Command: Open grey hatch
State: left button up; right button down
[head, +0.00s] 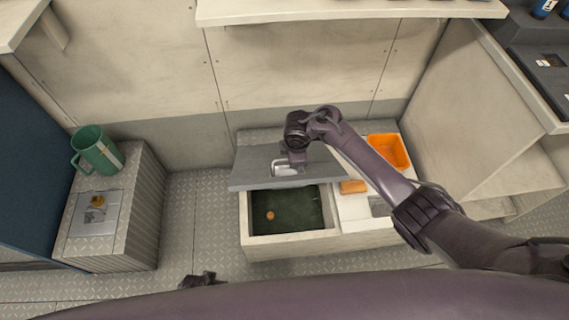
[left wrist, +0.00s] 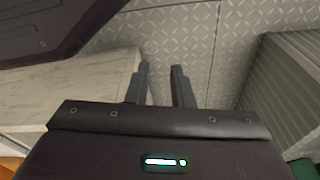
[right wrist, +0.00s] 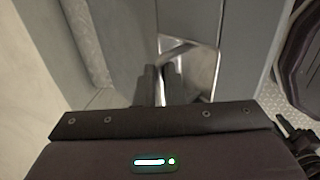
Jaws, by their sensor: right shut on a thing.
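The grey hatch (head: 250,180) is a flat lid on a pale locker (head: 290,246), raised and tilted above an opening. The dark green inside (head: 300,212) shows, with a small orange-brown round thing (head: 270,215) in it. My right gripper (head: 288,166) is at the hatch's metal handle (head: 284,172) and shut on it; the right wrist view shows the fingers (right wrist: 160,72) close together at the shiny handle recess (right wrist: 197,68). My left gripper (left wrist: 162,68) has its fingers apart and empty, above the floor beside a pale wall; the head view shows only a small dark part of it (head: 203,279).
An orange tray (head: 388,152) and an orange block (head: 353,187) sit on the locker's right part. A green mug (head: 96,150) stands on a ribbed grey box (head: 140,210) at left. Patterned floor (head: 200,220) is clear between box and locker. A shelf (head: 350,9) overhangs at the back.

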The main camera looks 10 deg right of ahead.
pick_arm(q)
jog(key=w+d+r+m, duration=0.1)
jog(key=w+m, duration=0.1)
jog(key=w+d+r+m+t, duration=0.1)
jog(key=w+m, duration=0.1)
jog(key=w+d+r+m+t, duration=0.1)
jog(key=m, duration=0.2)
jog(key=shift+w+d+r+y, duration=0.15)
jog(key=shift+w+d+y, duration=0.05)
jog(key=shift+w+y, duration=0.2)
grip_shut()
jog(key=w+d+r+m+t, duration=0.1)
jog(key=d+r+m+t, duration=0.45)
jog(key=r+m, duration=0.55)
jog(key=d+r+m+t, duration=0.4)
jog(key=d+r+m, duration=0.35)
jog(key=m, duration=0.75)
jog(key=w, duration=1.1)
jog(key=shift+w+a+f+m+h, duration=0.25)
jog(key=shift+a+f+m+h, duration=0.05)
jog(key=shift+a, duration=0.15)
